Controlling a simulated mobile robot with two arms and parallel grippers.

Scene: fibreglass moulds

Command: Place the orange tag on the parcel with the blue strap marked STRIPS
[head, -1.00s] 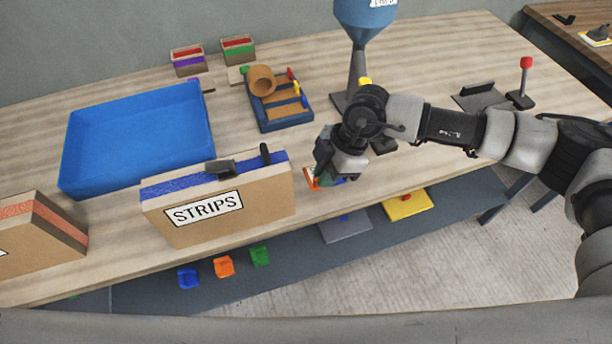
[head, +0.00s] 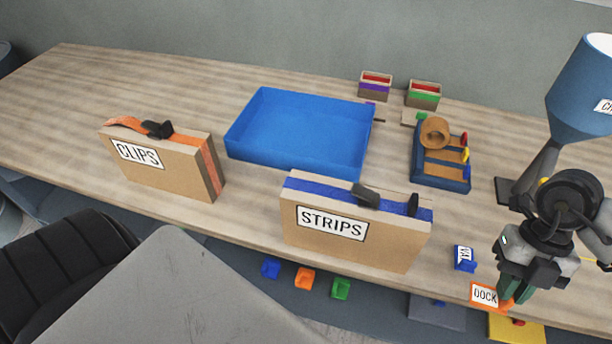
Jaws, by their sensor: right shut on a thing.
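The orange tag (head: 483,295), with a white label reading DOCK, is at the table's front edge on the right. My right gripper (head: 512,292) is shut on its orange body, with the label sticking out to the left. The parcel marked STRIPS (head: 300,238) is a brown upright box to the left of the gripper, apart from it. Its blue strap (head: 325,192) runs along the top, with a black buckle (head: 366,195) and a black upright piece (head: 413,205). My left gripper is not in view.
A blue tag (head: 464,259) lies between the STRIPS parcel and my right gripper. A CLIPS parcel (head: 160,177) with an orange strap stands left. Behind are a blue tray (head: 300,151), a sorter (head: 441,180) and a blue hopper (head: 585,90). Several coloured holders (head: 305,279) sit below the front edge.

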